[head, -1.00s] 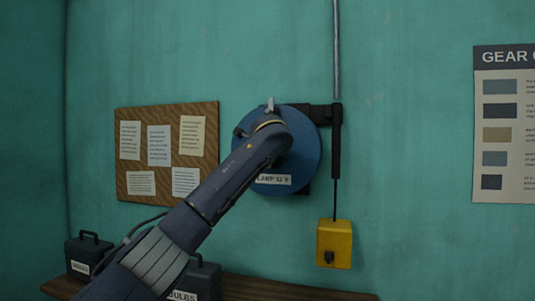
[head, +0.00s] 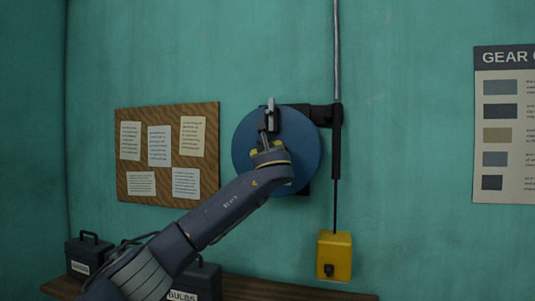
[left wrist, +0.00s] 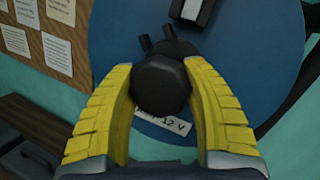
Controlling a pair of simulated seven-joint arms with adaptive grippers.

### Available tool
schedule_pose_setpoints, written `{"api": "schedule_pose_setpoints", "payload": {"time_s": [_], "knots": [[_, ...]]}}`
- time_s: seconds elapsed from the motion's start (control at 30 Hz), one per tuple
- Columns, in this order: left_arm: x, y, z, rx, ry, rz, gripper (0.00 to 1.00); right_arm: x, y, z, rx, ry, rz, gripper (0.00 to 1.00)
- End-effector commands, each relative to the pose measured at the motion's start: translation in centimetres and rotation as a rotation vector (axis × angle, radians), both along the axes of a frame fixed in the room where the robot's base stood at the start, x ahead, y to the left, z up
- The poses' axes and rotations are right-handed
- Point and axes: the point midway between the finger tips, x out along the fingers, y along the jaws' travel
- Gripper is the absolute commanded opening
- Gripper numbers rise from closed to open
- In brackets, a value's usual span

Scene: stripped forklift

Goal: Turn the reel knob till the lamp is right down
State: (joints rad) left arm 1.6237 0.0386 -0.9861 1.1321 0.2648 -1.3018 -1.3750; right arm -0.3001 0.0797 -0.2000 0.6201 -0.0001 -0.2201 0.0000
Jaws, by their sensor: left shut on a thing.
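The blue round reel (head: 300,155) is mounted on the green wall, and it fills much of the left wrist view (left wrist: 255,50). Its dark faceted knob (left wrist: 160,85) stands out from the face. My left gripper (head: 268,132) reaches it from below. In the left wrist view its yellow fingers (left wrist: 160,80) are closed on the knob's two sides. The yellow boxy lamp (head: 334,256) hangs on a thin cord below a black sleeve, against the wall and just above the shelf's level. My arm hides the reel's lower left. The right gripper is not in view.
A cork board (head: 150,187) with papers hangs at left. Two dark cases, one (head: 88,255) at far left and one (head: 205,282) marked BULBS, stand on a wooden shelf (head: 270,289). A gear chart (head: 505,130) hangs at right. The wall between lamp and chart is clear.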

Motion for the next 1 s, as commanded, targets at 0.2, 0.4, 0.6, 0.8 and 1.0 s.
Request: {"api": "schedule_pose_setpoints", "payload": {"time_s": [0.2, 0.4, 0.6, 0.8, 1.0], "knots": [[-0.01, 0.06, 0.03, 0.197, -0.058, 0.001, 0.19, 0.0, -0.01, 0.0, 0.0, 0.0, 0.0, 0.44], [-0.01, 0.03, 0.04, 0.361, -0.107, 0.0, 0.19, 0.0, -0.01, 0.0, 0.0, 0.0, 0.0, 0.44], [-0.03, -0.01, 0.11, 0.491, -0.146, 0.001, 0.19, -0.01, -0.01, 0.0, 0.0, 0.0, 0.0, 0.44], [-0.04, -0.08, 0.11, 0.578, -0.171, -0.001, 0.19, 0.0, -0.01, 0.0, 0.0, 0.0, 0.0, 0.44], [-0.04, -0.09, 0.1, 0.625, -0.185, -0.001, 0.19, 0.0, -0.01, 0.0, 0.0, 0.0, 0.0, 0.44]]}}
